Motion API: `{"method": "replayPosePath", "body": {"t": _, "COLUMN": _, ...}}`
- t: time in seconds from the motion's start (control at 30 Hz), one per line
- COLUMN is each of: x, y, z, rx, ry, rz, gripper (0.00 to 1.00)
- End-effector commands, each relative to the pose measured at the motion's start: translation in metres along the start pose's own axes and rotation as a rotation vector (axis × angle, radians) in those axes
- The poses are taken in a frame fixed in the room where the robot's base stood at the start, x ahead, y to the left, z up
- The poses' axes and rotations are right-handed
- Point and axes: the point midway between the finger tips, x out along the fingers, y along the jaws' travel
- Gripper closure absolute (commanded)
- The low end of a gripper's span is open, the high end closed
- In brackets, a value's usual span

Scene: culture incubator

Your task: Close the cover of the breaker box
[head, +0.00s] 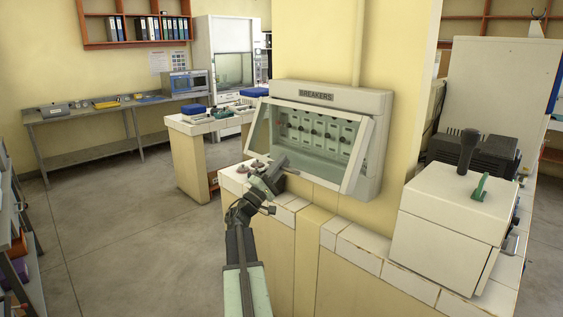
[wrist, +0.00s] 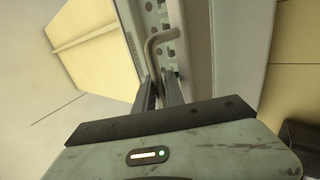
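The breaker box (head: 377,105) hangs on the yellow pillar, under its "BREAKERS" label. Its framed clear cover (head: 354,165) is open, tilted outward with its lower edge standing away from the box. Rows of breakers (head: 318,132) show through it. My gripper (head: 282,163) is at the lower left part of the cover, close to its bottom edge. In the wrist view a bent grey handle (wrist: 163,37) lies just ahead of my gripper (wrist: 161,84). The two fingers look apart, with the handle's near end at the fingertips. Whether they touch it is unclear.
A tiled counter (head: 358,246) runs below the box. A white machine (head: 440,235) with a black lever stands on it at the right. Another bench (head: 184,126) stands behind at the left. The floor (head: 120,220) at the left is clear.

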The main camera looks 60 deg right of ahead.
Motion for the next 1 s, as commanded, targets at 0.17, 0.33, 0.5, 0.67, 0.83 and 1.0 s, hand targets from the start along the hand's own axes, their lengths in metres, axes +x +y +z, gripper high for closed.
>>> {"method": "replayPosePath", "body": {"t": 0.17, "x": -0.023, "y": -0.009, "z": 0.002, "rx": 0.004, "ry": 0.0, "rz": 0.0, "gripper": 0.81}}
{"method": "replayPosePath", "body": {"t": 0.33, "x": -0.036, "y": -0.012, "z": 0.002, "rx": 0.005, "ry": 0.001, "rz": 0.001, "gripper": 0.81}}
{"method": "replayPosePath", "body": {"t": 0.5, "x": -0.049, "y": -0.015, "z": 0.002, "rx": 0.006, "ry": 0.0, "rz": 0.003, "gripper": 0.81}}
{"method": "replayPosePath", "body": {"t": 0.67, "x": -0.062, "y": -0.017, "z": 0.002, "rx": 0.007, "ry": 0.0, "rz": 0.003, "gripper": 0.81}}
{"method": "replayPosePath", "body": {"t": 0.83, "x": -0.07, "y": -0.018, "z": 0.002, "rx": 0.006, "ry": -0.001, "rz": 0.004, "gripper": 0.81}}
{"method": "replayPosePath", "body": {"t": 1.0, "x": -0.069, "y": -0.017, "z": 0.002, "rx": 0.006, "ry": -0.001, "rz": 0.004, "gripper": 0.81}}
